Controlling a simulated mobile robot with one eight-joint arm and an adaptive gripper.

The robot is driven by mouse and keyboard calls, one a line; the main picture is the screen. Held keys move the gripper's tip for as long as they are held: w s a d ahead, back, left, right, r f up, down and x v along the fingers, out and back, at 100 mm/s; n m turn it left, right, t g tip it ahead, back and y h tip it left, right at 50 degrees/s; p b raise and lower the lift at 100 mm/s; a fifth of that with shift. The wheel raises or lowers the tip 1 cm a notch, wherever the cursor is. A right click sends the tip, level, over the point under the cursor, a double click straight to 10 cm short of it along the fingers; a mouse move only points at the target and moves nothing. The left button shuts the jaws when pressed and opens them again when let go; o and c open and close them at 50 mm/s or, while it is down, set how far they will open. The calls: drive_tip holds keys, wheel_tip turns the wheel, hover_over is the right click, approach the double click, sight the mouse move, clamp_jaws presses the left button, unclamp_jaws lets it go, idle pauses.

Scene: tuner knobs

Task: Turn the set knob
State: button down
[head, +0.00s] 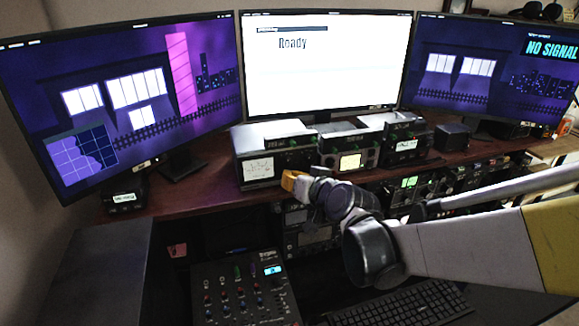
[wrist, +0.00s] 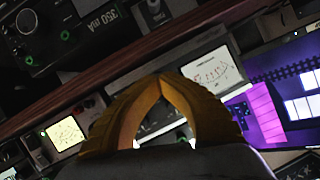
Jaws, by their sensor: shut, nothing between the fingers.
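Several tuner units stand in a row on the desk shelf: one with a white meter (head: 258,169), one with a yellow lit display (head: 350,162) and one farther right (head: 405,146). The white meter (wrist: 212,70) and yellow display (wrist: 66,133) also show in the wrist view. Round knobs (wrist: 28,20) sit on a dark panel at the wrist view's upper left, beside "350 mA" lettering. I cannot tell which knob is the set knob. My gripper (head: 289,180) is in front of the tuner row; its orange fingertips (wrist: 160,78) meet and hold nothing. Contact with a knob is not visible.
Three monitors stand behind; the middle one (head: 325,65) reads "Ready" and the right one (head: 490,65) "NO SIGNAL". A mixer (head: 240,292) and keyboard (head: 400,303) lie below. More radio panels (head: 410,185) sit under the wooden shelf edge (head: 190,204).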

drive_tip(key=c, duration=2.1)
unclamp_jaws()
drive_tip(key=shift+f, duration=0.2)
drive_tip(key=shift+c, duration=0.2)
drive_tip(key=o, duration=0.8)
drive_tip(key=shift+w+a, duration=0.1)
drive_tip(key=shift+w, duration=0.05)
drive_tip(key=shift+r, duration=0.1)
drive_tip(key=v, duration=1.2)
